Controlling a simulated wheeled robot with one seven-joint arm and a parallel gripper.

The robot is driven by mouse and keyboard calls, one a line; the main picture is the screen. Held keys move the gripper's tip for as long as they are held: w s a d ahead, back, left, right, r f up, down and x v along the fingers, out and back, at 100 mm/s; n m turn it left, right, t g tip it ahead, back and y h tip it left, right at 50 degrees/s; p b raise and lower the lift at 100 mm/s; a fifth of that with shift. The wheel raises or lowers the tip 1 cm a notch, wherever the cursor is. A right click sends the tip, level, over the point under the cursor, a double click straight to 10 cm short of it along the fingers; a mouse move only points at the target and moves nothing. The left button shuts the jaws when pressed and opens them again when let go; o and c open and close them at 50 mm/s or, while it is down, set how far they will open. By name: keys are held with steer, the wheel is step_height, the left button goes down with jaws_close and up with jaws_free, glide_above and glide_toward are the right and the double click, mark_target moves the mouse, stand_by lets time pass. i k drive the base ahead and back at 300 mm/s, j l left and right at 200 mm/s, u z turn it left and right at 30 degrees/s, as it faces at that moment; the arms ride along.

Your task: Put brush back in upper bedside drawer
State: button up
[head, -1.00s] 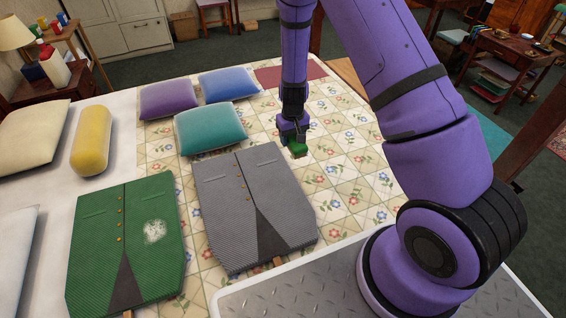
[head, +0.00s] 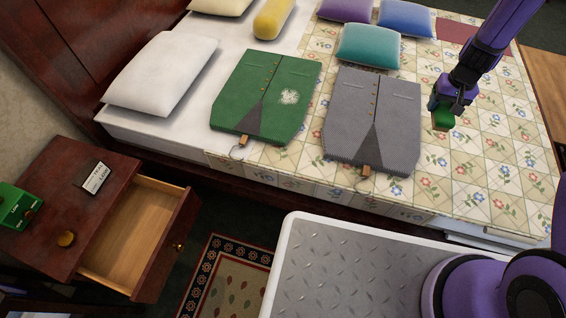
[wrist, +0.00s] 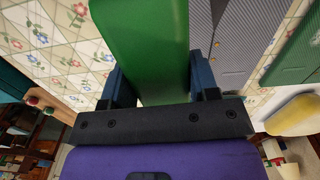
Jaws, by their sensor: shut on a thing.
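My gripper (head: 450,103) is shut on the brush (head: 443,117), whose visible part is a green block with a brownish underside. It is above the quilted bed, to the right of the grey waistcoat. In the wrist view the green brush (wrist: 148,50) fills the space between the fingers. The bedside table (head: 75,200) stands at the left. Its upper drawer (head: 128,235) is pulled open and its visible inside looks bare and wooden. The drawer is far from my gripper.
A green waistcoat (head: 262,95) with a whitish patch and a grey waistcoat (head: 375,115) lie on the bed. A green box (head: 18,207) and a small sign (head: 96,178) sit on the bedside table. A patterned rug (head: 228,275) covers floor near the drawer.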

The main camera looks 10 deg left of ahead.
mark_target(153, 222)
steer(key=u, duration=1.45)
steer(key=i+u, duration=0.15)
steer(key=u, duration=0.3)
steer(key=i+l+u, duration=0.1)
steer(key=u, duration=0.4)
steer(key=i+l+u, duration=0.1)
steer(key=u, duration=0.35)
